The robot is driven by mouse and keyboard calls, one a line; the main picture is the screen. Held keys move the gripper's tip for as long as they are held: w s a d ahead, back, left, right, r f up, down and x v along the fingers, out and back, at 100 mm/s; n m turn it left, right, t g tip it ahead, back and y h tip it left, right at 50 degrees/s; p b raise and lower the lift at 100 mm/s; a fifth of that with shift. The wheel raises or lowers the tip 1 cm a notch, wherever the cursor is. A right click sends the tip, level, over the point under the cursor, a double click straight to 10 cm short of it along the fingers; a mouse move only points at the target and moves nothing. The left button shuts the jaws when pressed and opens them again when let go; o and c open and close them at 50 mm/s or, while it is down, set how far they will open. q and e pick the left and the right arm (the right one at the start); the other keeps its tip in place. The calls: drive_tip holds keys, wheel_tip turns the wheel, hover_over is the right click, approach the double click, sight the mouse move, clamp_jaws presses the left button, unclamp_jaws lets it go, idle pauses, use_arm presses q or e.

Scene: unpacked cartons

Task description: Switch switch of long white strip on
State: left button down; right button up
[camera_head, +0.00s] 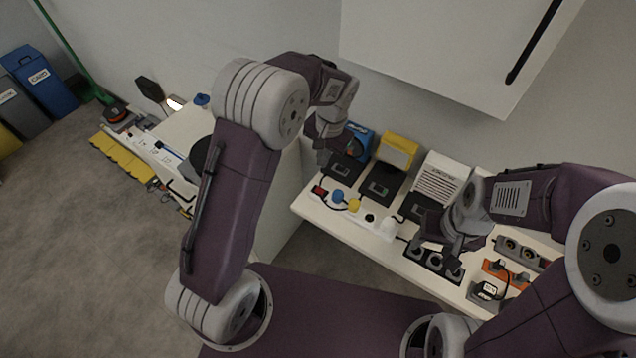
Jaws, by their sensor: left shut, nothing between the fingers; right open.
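A row of dark round sockets or plugs (434,261) lies near the worktop's front edge, partly under my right gripper. My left gripper (323,157) is shut and empty, above the left end of the worktop beside a blue-topped device. My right gripper (455,248) is open and points down over the dark row. Whether it touches anything there is hidden.
Behind stand a blue device (359,138), a yellow one (397,151) and a white slatted one (440,178). A grey socket strip (522,252) and an orange strip (507,276) lie right. A white cabinet (440,50) hangs above. Floor at left (80,260) is clear.

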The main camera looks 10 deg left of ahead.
sight(317, 189)
use_arm(q)
drive_tip(key=f, duration=0.4)
drive_tip(key=a+f, duration=0.1)
drive_tip(key=f, duration=0.4)
drive_tip(key=f+p, duration=0.1)
drive_tip(key=f, duration=0.3)
drive_tip(key=shift+w+a+f, duration=0.25)
drive_tip(key=shift+w+f, duration=0.05)
drive_tip(key=shift+f, duration=0.1)
